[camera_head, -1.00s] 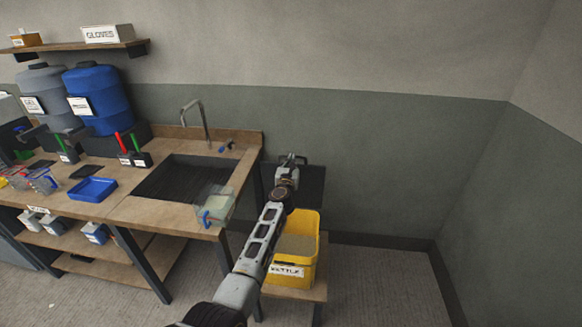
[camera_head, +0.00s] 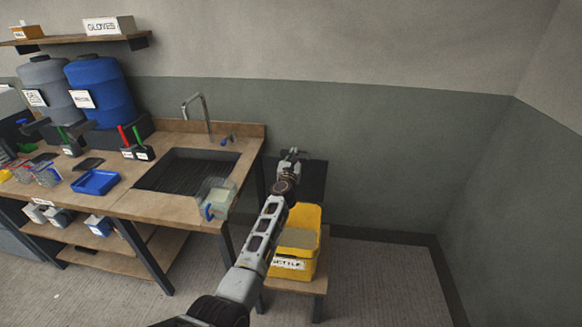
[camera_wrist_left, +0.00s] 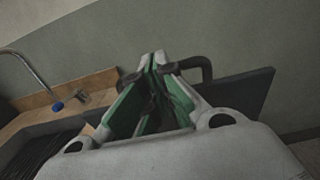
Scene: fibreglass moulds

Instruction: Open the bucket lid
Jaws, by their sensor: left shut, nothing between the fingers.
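A yellow bucket (camera_head: 309,219) with a white label stands on a low wooden stand right of the sink bench. Its top is uncovered and a dull yellowish surface shows inside. A dark flat panel (camera_head: 314,180), apparently the lid, stands raised behind the bucket; it also shows in the left wrist view (camera_wrist_left: 245,93). A black bar handle (camera_wrist_left: 207,68) shows beside the fingers there. My left gripper (camera_head: 292,153) is shut and empty at the panel's upper left; its closed fingertips (camera_wrist_left: 153,62) overlap the handle in view. I cannot tell whether they touch.
The sink (camera_head: 187,169) and its bench are left of my arm. A clear container (camera_head: 217,197) sits at the bench's front right corner. A blue tray (camera_head: 96,182) and drums (camera_head: 100,95) are farther left. Floor to the right of the stand is clear, up to the wall.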

